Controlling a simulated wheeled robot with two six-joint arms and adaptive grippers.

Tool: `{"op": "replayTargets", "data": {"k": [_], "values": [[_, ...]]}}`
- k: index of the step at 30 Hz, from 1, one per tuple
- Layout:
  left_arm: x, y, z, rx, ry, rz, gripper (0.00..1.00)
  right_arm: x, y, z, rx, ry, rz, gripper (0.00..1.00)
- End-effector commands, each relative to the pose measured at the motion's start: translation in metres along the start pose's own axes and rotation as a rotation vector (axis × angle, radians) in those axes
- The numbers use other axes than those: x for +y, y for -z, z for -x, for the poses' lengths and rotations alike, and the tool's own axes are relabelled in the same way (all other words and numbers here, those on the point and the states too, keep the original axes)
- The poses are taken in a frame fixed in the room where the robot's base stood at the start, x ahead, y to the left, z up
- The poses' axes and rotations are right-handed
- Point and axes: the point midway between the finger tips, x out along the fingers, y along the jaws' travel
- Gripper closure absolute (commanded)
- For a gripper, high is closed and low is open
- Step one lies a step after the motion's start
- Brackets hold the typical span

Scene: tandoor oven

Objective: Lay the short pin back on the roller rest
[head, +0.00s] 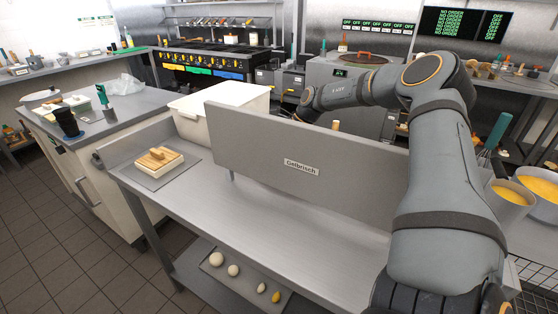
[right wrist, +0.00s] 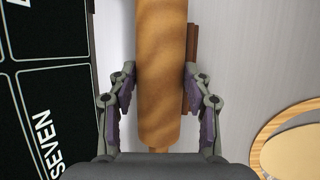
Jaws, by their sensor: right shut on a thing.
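A wooden pin (right wrist: 161,70) with a streaked tan surface runs lengthwise through the middle of the right wrist view. My right gripper (right wrist: 160,88) is shut on it, with one finger on each side of its body. A thin handle shows at its lower end; its upper end is out of frame. A reddish-brown wooden piece (right wrist: 192,45) lies just behind the pin's right side; I cannot tell whether it is the roller rest or whether the pin touches it. In the head view, my right gripper is mostly hidden behind the steel panel. My left gripper is not in view.
The upright steel panel (head: 300,160) screens the area behind it. A dark board with lettering (right wrist: 45,90) lies left of the pin, and a round wooden-rimmed thing (right wrist: 295,145) lies lower right.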

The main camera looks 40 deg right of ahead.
Motion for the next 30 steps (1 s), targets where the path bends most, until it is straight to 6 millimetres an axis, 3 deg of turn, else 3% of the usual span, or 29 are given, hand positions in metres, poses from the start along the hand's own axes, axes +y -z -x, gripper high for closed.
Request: {"op": "replayTargets", "data": {"k": [20,21,26,30], "values": [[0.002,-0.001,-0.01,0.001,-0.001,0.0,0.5,-0.003,0.003,-0.009,-0.001,0.001,0.0,1.0],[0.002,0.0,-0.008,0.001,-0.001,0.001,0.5,-0.002,0.003,-0.007,-0.001,0.001,0.0,0.46],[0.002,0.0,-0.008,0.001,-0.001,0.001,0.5,-0.002,0.003,-0.007,0.0,0.0,0.0,0.25],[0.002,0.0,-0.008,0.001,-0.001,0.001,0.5,-0.002,0.003,-0.007,0.0,0.0,0.0,0.24]]}}
